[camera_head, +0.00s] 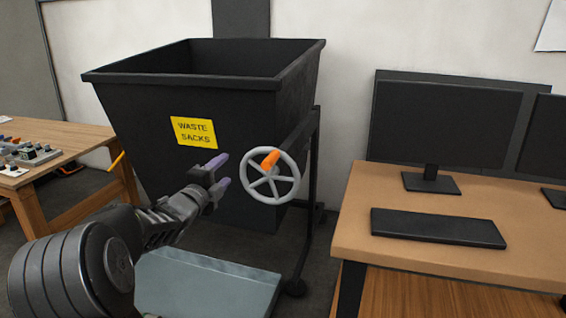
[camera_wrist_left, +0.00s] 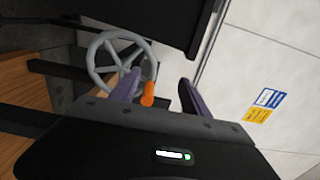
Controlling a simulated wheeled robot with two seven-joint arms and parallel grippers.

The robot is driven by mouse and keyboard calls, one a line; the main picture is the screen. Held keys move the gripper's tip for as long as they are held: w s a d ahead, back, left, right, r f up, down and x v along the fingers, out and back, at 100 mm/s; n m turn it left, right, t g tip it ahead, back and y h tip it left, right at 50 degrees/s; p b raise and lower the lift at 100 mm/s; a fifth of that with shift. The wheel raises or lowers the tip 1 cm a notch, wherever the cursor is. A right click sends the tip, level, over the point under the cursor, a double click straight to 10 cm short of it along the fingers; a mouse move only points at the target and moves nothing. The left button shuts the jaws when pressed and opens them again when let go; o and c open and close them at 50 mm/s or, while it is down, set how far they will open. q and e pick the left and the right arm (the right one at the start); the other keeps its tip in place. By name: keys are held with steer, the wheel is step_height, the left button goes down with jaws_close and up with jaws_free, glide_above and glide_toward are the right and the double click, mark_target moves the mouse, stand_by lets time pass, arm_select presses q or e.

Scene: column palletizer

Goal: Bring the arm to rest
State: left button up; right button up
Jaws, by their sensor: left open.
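My left gripper (camera_head: 219,177) reaches in from the lower left, in front of the black waste bin. Its purple-tipped fingers are apart and nothing is between them. In the left wrist view the two fingers (camera_wrist_left: 157,95) stand apart, with the orange handle (camera_wrist_left: 148,94) of the grey handwheel (camera_wrist_left: 97,62) showing beyond and between them. In the head view the handwheel (camera_head: 271,196) is just right of the fingertips, with a gap, and its orange handle (camera_head: 270,159) is at the top. My right gripper is in neither view.
The black bin (camera_head: 130,110) with a yellow "WASTE SACKS" label (camera_head: 194,132) stands on a wheeled frame (camera_head: 310,200). A desk (camera_head: 385,225) with monitors (camera_head: 437,125) and a keyboard (camera_head: 437,228) is at right. A wooden workbench (camera_head: 75,155) is at left. A grey-blue flat-topped box (camera_head: 215,285) is below my arm.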

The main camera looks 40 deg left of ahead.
arm_select(q)
steer(key=d+f+n+g, duration=0.35)
steer(key=f+n, duration=0.75)
steer(key=f, duration=0.4)
steer(key=s+d+f+n+g+h+p, duration=0.25)
steer(key=d+f+n+g+h, duration=0.3)
steer(key=d+f, duration=1.45)
steer(key=s+d+f+n+g+h+p, duration=0.1)
steer(key=s+d+f, duration=0.35)
steer(key=d, duration=0.35)
steer(key=s+d+f+n+g+h+p, duration=0.1)
steer(key=s+d+f+g+h, duration=0.1)
steer(key=s+d+f, duration=0.45)
steer(key=s+d+m+g+h+p, duration=0.1)
steer(key=s+d+g, duration=0.3)
steer(key=s+d, duration=0.8)
steer(key=d+m+p, duration=0.1)
steer(key=d, duration=0.3)
steer(key=shift+s+d, duration=0.15)
steer(key=shift+d, duration=0.1)
